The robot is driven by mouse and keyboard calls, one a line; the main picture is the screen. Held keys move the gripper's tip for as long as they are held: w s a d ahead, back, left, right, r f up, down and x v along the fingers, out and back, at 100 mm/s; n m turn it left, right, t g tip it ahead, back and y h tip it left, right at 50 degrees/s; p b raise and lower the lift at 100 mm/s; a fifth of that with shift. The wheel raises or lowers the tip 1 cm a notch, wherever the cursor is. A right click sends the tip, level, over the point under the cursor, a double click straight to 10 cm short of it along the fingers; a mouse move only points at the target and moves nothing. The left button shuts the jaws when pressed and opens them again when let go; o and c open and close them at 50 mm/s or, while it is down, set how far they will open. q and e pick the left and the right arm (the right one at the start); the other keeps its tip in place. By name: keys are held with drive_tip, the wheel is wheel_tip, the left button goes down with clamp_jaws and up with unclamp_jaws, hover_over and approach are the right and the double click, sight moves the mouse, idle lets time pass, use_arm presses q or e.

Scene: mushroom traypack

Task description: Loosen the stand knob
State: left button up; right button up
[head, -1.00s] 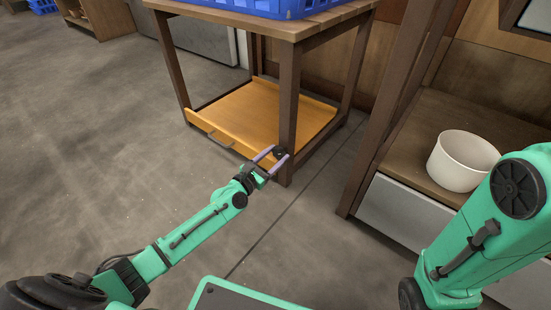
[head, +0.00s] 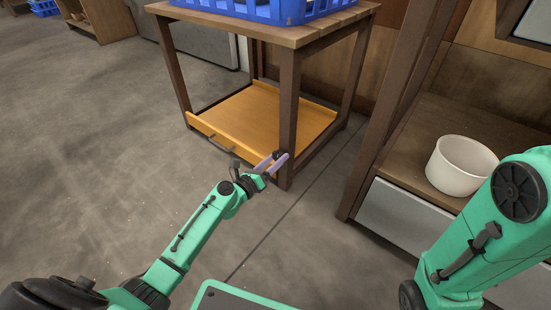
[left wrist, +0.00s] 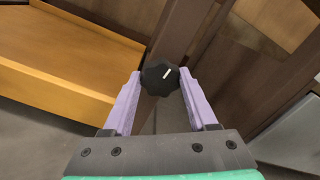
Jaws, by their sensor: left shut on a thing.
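The stand knob (left wrist: 161,78) is black, lobed and has a white mark, tilted right of upright in the left wrist view. It sits on the front leg of the wooden stand (head: 288,110). My left gripper (left wrist: 161,80) has its two lilac fingers on either side of the knob and is shut on it. In the head view my left gripper (head: 279,157) reaches the lower part of that leg, and the fingers partly hide the knob. My right arm shows at the right edge, but its gripper is out of view.
An orange lower shelf (head: 250,115) with a grey handle lies just behind and left of the knob. A blue crate (head: 265,10) stands on the stand's top. A white pot (head: 460,165) is on a wooden shelf to the right. The floor on the left is clear.

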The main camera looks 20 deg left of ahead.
use_arm(q)
drive_tip(key=shift+f, duration=0.1)
idle(0.3)
drive_tip(key=o, duration=1.4)
drive_tip(key=shift+c, duration=0.2)
drive_tip(key=shift+s, duration=0.1)
drive_tip(key=p+v, duration=0.3)
drive_tip(key=v, duration=1.1)
drive_tip(key=shift+s, duration=0.2)
